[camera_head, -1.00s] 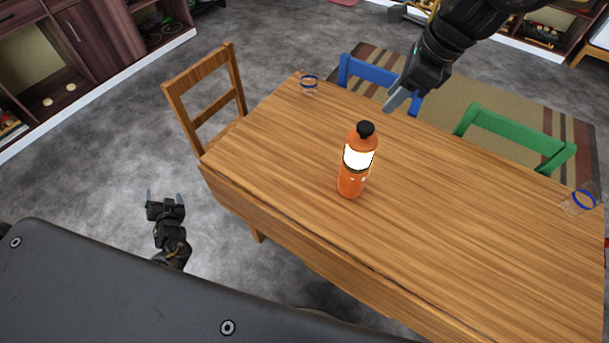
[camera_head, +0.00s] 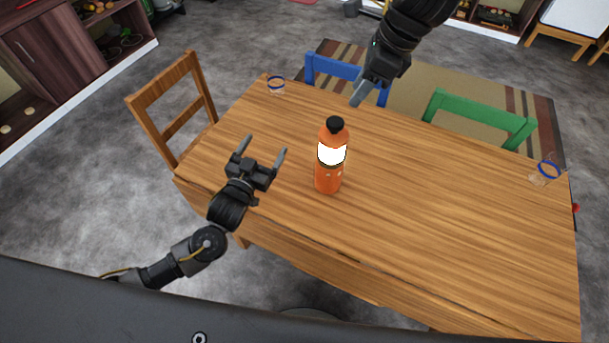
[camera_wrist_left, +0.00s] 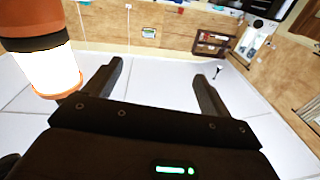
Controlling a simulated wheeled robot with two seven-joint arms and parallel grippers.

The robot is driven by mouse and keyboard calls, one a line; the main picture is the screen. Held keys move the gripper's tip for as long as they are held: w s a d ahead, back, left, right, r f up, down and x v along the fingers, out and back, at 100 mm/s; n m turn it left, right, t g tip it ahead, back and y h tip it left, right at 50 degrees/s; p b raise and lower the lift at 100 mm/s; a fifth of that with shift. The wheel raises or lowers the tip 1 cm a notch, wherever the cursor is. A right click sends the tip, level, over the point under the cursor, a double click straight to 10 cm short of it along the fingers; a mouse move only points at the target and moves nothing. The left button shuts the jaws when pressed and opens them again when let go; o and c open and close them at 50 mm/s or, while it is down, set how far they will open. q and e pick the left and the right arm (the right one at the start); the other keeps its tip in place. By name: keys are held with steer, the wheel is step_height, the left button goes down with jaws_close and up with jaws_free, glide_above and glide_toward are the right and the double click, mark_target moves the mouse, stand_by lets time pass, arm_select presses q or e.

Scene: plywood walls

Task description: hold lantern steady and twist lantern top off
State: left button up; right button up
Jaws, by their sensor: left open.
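The lantern (camera_head: 328,180) stands upright on the wooden table, orange with a glowing white band and a black knob on its top (camera_head: 335,125). My left gripper (camera_head: 264,146) is open and empty, to the left of the lantern and apart from it. The left wrist view shows the lantern's glowing part (camera_wrist_left: 50,72) at the upper left, outside the two spread fingers (camera_wrist_left: 158,78). My right gripper (camera_head: 358,94) is over the table's far edge, above and right of the lantern; its fingers overlap, so its opening is unclear.
The table (camera_head: 440,230) is mostly clear. Blue-rimmed clear glasses stand at its far left corner (camera_head: 276,86) and right end (camera_head: 545,172). A wooden chair (camera_head: 175,105), a blue chair (camera_head: 340,70) and a green chair (camera_head: 480,110) surround it.

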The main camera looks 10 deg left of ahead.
mark_target(332, 149)
arm_select(q)
steer(key=s+d+r+m+g+h, duration=0.1)
steer(key=s+d+h, duration=0.1)
steer(key=s+d, duration=0.3)
steer(key=s+d+m+g+h, duration=0.1)
steer(key=s+d+h, duration=0.2)
steer(key=d, duration=0.4)
steer(key=x, duration=1.1)
steer(key=shift+d+f, duration=0.1)
steer(key=shift+f, duration=0.1)
